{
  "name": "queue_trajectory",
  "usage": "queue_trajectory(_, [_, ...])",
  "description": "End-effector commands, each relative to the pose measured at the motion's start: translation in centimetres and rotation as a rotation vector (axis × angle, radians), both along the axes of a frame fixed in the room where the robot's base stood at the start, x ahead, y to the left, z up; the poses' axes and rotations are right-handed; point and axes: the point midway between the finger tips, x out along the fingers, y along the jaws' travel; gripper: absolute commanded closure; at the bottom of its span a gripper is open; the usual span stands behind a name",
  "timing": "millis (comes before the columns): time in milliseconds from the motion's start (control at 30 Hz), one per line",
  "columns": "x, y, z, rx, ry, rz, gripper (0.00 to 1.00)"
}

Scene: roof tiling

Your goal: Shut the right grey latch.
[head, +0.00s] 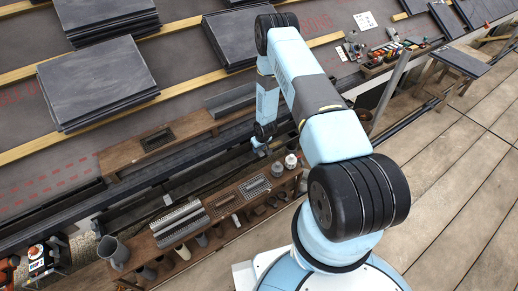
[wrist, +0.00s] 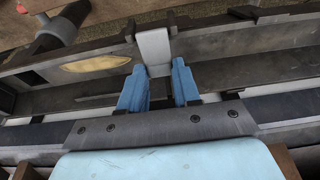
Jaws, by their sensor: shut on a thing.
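The grey latch (wrist: 154,47) is a light grey, bent piece on the dark rail in the upper middle of the wrist view. Its lower part reaches down between the two blue fingers of my gripper (wrist: 159,74). The fingers are parted by about its width and are shut on it. In the head view my gripper (head: 262,146) is small and low at the dark gutter, just behind the wooden tool shelf. My arm partly covers that area, and I cannot make out the latch there.
The wooden tool shelf (head: 225,205) with trays, cups and bottles stands close in front of my gripper. A brown board (head: 185,130) lies behind it. Slate stacks (head: 97,82) rest on the roof battens. In the wrist view a tan patch (wrist: 96,63) marks the dark rail.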

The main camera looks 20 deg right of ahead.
Motion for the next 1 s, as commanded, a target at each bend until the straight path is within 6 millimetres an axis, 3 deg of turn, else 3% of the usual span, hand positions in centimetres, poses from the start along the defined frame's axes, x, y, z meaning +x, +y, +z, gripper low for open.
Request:
queue_trajectory(400, [0.59,0.31,-0.47,-0.037,0.115,0.001,0.99])
queue_trajectory(867, [0.54,0.33,-0.57,-0.040,0.126,0.001,0.99])
queue_trajectory(900, [0.54,0.33,-0.57,-0.040,0.126,0.001,0.66])
queue_trajectory(1000, [0.50,0.30,-0.57,-0.040,0.127,0.001,0.57])
